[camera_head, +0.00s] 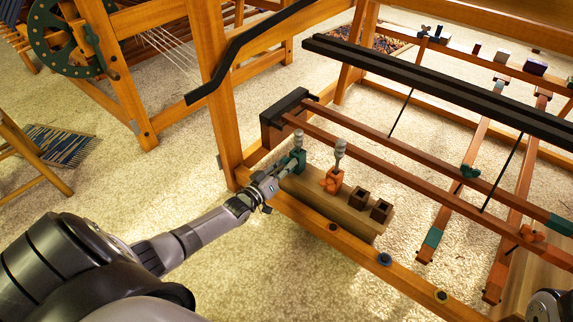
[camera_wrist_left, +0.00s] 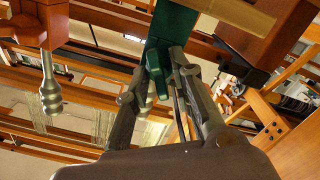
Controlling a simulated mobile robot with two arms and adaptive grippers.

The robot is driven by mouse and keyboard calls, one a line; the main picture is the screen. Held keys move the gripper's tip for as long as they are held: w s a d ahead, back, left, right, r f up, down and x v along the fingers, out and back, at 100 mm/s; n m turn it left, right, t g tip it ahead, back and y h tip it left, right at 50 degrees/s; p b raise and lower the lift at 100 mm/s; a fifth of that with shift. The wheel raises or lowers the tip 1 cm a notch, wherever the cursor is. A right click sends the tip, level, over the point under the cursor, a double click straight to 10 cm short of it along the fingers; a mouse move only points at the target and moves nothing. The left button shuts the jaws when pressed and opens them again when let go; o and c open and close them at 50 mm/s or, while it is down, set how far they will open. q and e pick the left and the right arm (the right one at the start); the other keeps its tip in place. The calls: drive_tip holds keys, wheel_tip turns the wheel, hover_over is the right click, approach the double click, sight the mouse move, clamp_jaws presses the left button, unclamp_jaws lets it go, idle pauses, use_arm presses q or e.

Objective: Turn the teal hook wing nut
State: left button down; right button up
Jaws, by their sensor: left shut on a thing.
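The teal hook (camera_head: 299,161) stands upright at the left end of a wooden block, with a silver tip on top. In the left wrist view the teal hook body (camera_wrist_left: 176,22) is at top centre. Its teal wing nut (camera_wrist_left: 156,64) sits between the fingers, partly hidden by them. My left gripper (camera_head: 281,170) reaches in from the left and is shut on this wing nut; in the left wrist view the gripper (camera_wrist_left: 165,80) points up at it.
An orange hook (camera_head: 331,181) with a silver tip stands close to the right of the teal one; it also shows in the left wrist view (camera_wrist_left: 40,22). Two dark square sockets (camera_head: 370,205) follow on the wooden block (camera_head: 345,217). Loom beams (camera_head: 345,243) run in front and red-brown bars behind.

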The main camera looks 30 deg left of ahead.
use_arm(q)
drive_tip(key=shift+f+n, duration=0.1)
drive_tip(key=shift+n, duration=0.8)
drive_tip(key=c, duration=1.7)
unclamp_jaws()
drive_tip(key=s, duration=0.8)
drive_tip(key=s+a, duration=0.1)
drive_tip(key=s, duration=0.3)
